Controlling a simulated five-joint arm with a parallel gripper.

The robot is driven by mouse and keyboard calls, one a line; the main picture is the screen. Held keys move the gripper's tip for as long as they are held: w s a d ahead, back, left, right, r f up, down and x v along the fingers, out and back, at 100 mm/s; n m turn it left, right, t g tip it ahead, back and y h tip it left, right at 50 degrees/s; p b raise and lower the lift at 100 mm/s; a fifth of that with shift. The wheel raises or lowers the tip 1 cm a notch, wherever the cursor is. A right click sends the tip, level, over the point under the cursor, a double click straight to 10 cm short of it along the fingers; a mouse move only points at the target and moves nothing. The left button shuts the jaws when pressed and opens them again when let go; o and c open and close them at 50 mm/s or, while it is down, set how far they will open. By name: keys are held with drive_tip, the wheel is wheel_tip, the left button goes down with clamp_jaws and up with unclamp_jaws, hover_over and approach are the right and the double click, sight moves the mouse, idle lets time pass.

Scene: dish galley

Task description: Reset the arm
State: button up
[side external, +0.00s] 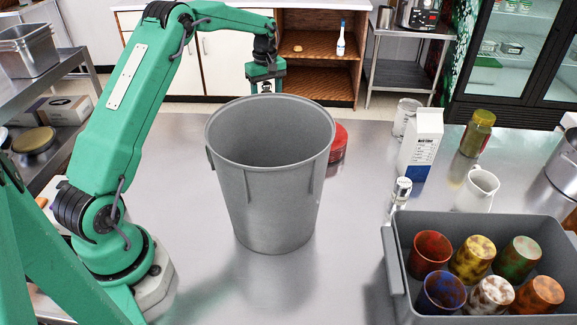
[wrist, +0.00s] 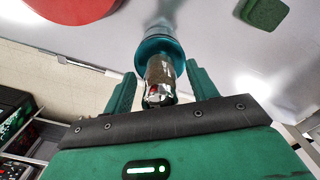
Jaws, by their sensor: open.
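My gripper (side external: 265,87) is at the end of my green arm, beyond the far rim of the grey bin in the side view. In the wrist view its two green fingers stand apart, so my gripper (wrist: 160,72) is open. A shiny object with a teal round end (wrist: 158,53) and a dark and chrome body shows between the fingers. I cannot tell whether it touches them. In the side view the bin hides the area below the fingers, and this object does not show there.
The tall grey bin (side external: 270,195) stands mid-table. A red round thing (side external: 338,142) is partly behind it. At right are a carton (side external: 420,145), a jar (side external: 477,133), a white pitcher (side external: 478,190) and a grey crate (side external: 398,270) of several cups. A green pad (wrist: 264,12) lies on the table.

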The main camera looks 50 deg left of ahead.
drive_tip(key=shift+r, duration=0.1)
wheel_tip(320, 180, up, 11)
drive_tip(key=shift+r, duration=0.2)
wheel_tip(320, 180, down, 12)
drive_tip(key=shift+f, duration=0.1)
wheel_tip(320, 180, up, 5)
drive_tip(key=shift+f, duration=0.1)
drive_tip(key=d+r, duration=0.3)
drive_tip(key=d, duration=0.3)
drive_tip(key=shift+s+r, duration=0.2)
drive_tip(key=shift+s, duration=0.2)
idle(0.7)
drive_tip(key=shift+d, duration=0.1)
idle(1.0)
